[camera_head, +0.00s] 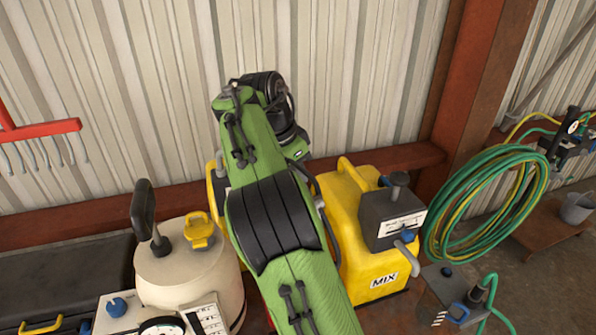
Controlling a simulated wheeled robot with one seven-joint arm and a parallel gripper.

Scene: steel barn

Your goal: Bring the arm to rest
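My green and black arm (262,190) reaches up from the bottom middle toward the corrugated wall. Its black far joints (272,105) show at the top of the arm, bent downward behind the green link. My gripper does not show; the arm's own links may hide it, and I cannot tell whether it holds anything.
A cream tank (190,275) with a black lever stands left of my arm. A yellow tank (365,245) marked MIX stands close on its right. A green hose coil (485,205) hangs at right. A red rake-like tool (40,130) is at left. Open wall space lies above.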

